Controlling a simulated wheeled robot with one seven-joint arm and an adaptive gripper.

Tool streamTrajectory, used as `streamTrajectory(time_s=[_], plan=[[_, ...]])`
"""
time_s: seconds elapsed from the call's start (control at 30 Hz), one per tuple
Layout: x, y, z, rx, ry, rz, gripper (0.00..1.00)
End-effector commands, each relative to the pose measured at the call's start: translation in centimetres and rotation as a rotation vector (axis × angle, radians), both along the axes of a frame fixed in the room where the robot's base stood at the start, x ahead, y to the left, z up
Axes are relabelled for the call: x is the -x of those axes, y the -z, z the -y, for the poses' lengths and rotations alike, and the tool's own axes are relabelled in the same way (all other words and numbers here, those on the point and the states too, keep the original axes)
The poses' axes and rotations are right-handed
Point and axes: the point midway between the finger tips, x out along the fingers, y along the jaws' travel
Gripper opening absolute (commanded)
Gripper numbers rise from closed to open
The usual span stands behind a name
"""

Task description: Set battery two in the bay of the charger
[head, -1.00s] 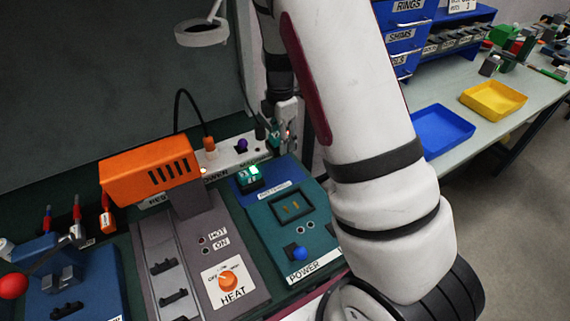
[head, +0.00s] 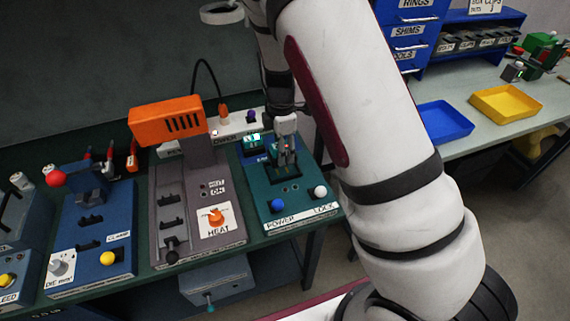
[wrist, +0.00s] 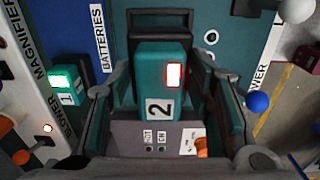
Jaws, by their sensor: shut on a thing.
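Battery two (wrist: 160,85) is a teal block with a white "2" label and a lit red light, in the middle of the wrist view. My gripper (wrist: 165,100) is shut on it, one finger on each side. In the head view my gripper (head: 287,160) points down over the bay of the teal charger (head: 262,194) and hides most of the battery and bay. The dark frame of the bay (wrist: 160,20) shows just beyond the battery in the wrist view. I cannot tell whether the battery's lower end is inside it.
Battery one (wrist: 66,85), with a green light, stands left in the blue batteries holder. The charger has a blue power knob (head: 277,205) and a white lock knob (head: 320,191).

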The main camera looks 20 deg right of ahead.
Motion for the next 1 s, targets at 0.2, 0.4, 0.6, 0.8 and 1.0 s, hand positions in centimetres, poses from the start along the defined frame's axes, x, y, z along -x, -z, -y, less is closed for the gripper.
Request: streamTrajectory(time_s=[0.2, 0.4, 0.6, 0.8, 1.0], plan=[[0.0, 2.0, 0.1, 0.001, -0.001, -0.001, 0.06], [0.0, 4.7, 0.1, 0.0, 0.0, -0.001, 0.06], [0.0, 5.1, 0.0, -0.001, 0.0, 0.001, 0.06], [0.0, 5.3, 0.0, -0.001, 0.0, 0.001, 0.06], [0.0, 5.4, 0.0, 0.0, -0.001, 0.0, 0.66]])
